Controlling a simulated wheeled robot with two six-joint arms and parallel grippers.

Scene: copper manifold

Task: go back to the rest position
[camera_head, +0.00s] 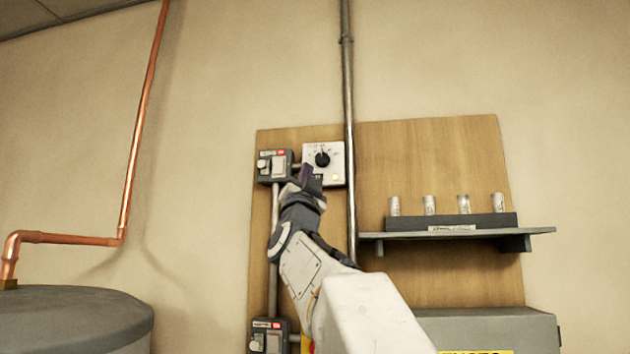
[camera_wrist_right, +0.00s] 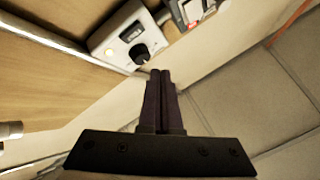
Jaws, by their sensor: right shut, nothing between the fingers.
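My right gripper (camera_head: 306,174) is raised in front of the wooden wall board, just below the white control box with a black dial. In the right wrist view its two dark fingers (camera_wrist_right: 160,80) are closed together with nothing between them. The fingertips are close to the dial (camera_wrist_right: 139,53); I cannot tell whether they touch it. My right arm reaches up from the bottom of the head view. My left gripper is not in view.
The wooden board (camera_head: 430,150) holds the white control box (camera_head: 337,165), a grey switch box (camera_head: 273,166), and a shelf (camera_head: 540,230) with several small cylinders in a dark holder. A metal conduit (camera_head: 348,100) runs vertically. A copper pipe (camera_head: 140,130) and grey tank (camera_head: 70,315) stand left.

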